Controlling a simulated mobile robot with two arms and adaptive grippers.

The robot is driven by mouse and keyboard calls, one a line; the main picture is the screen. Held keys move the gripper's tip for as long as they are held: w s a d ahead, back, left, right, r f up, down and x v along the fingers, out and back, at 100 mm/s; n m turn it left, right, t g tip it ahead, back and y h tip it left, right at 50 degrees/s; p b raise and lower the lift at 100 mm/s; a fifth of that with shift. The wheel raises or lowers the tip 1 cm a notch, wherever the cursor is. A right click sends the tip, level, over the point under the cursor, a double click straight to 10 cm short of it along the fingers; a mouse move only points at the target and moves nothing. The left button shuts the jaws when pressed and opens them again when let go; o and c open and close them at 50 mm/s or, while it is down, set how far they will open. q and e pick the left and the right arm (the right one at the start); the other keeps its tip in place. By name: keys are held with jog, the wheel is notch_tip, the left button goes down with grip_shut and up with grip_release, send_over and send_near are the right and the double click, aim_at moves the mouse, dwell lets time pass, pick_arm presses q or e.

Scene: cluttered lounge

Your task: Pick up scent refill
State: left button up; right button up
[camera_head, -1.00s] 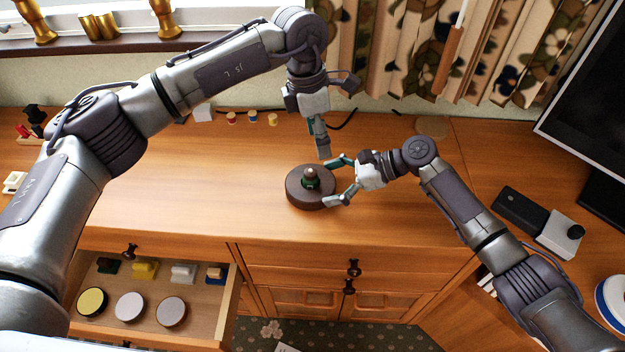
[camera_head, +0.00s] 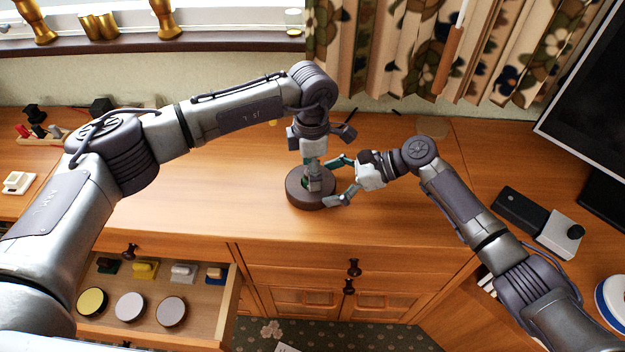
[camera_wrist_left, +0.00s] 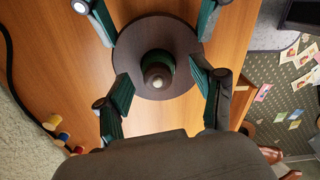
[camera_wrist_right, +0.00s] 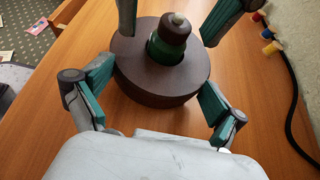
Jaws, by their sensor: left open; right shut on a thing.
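The scent refill, a small green bottle with a dark cap and pale tip, stands upright in the middle of a round dark brown base (camera_head: 311,203). The refill shows clearly in the left wrist view (camera_wrist_left: 158,72) and the right wrist view (camera_wrist_right: 166,47); in the head view the left fingers mostly hide it. My left gripper (camera_head: 314,182) points down over it, open, with its fingers either side of the refill and apart from it. My right gripper (camera_head: 335,180) is shut on the base, one finger at each side of its rim (camera_wrist_right: 160,95).
An open drawer (camera_head: 207,322) at the lower left holds several round discs and small blocks. A black and grey device (camera_head: 535,220) and a monitor (camera_head: 590,110) stand on the right. A black cable (camera_wrist_right: 290,100) and small spools lie near the wall. The wooden top (camera_head: 180,200) around the base is clear.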

pick_arm(q)
jog(key=shift+f, duration=0.9)
jog(key=c, duration=1.2)
notch_tip(320, 180, up, 10)
jog(key=shift+r, duration=0.1)
